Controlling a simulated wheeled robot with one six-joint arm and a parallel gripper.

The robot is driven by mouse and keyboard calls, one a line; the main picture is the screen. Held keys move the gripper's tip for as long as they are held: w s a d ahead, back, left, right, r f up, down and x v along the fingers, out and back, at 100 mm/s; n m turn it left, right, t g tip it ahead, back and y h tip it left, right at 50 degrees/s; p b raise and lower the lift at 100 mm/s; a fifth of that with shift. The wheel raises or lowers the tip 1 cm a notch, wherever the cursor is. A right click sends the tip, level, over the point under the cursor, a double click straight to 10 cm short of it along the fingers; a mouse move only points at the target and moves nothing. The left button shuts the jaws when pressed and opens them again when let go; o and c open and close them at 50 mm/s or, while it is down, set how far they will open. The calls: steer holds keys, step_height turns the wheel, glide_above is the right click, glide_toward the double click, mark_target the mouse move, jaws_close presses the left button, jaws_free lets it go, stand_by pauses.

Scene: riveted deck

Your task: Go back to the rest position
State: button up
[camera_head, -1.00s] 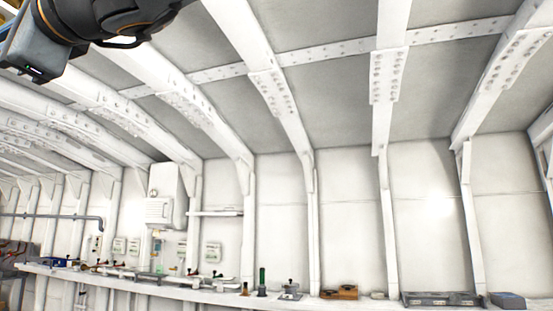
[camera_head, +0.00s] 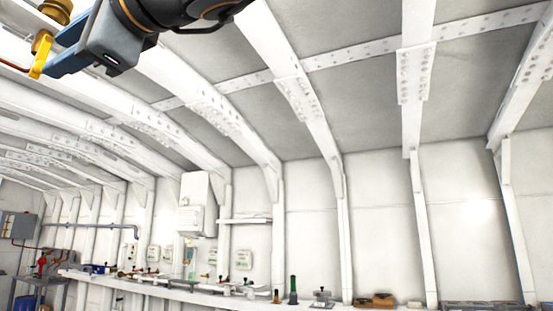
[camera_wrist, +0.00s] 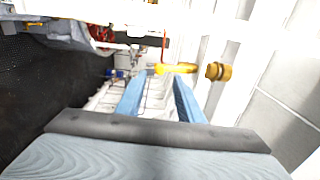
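My gripper (camera_head: 64,52) is at the upper left of the head view, on the end of my dark arm with an orange ring. In the wrist view its two blue fingers (camera_wrist: 158,82) stand apart with nothing between them, so it is open and empty. A yellow lever (camera_wrist: 175,68) and a brass fitting (camera_wrist: 215,71) lie just beyond the fingertips. In the head view, the yellow lever (camera_head: 40,57) and brass fitting (camera_head: 43,14) show just left of the fingers. I cannot tell whether the fingers touch the lever.
A long white shelf (camera_head: 200,296) along the wall carries small parts, including a green cylinder (camera_head: 293,288) and a brown block (camera_head: 383,299). A white wall box (camera_head: 195,205) hangs above it. A side table (camera_head: 45,281) with red equipment stands at far left. White ribs cross the ceiling.

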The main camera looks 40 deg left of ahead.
steer(key=shift+v, duration=1)
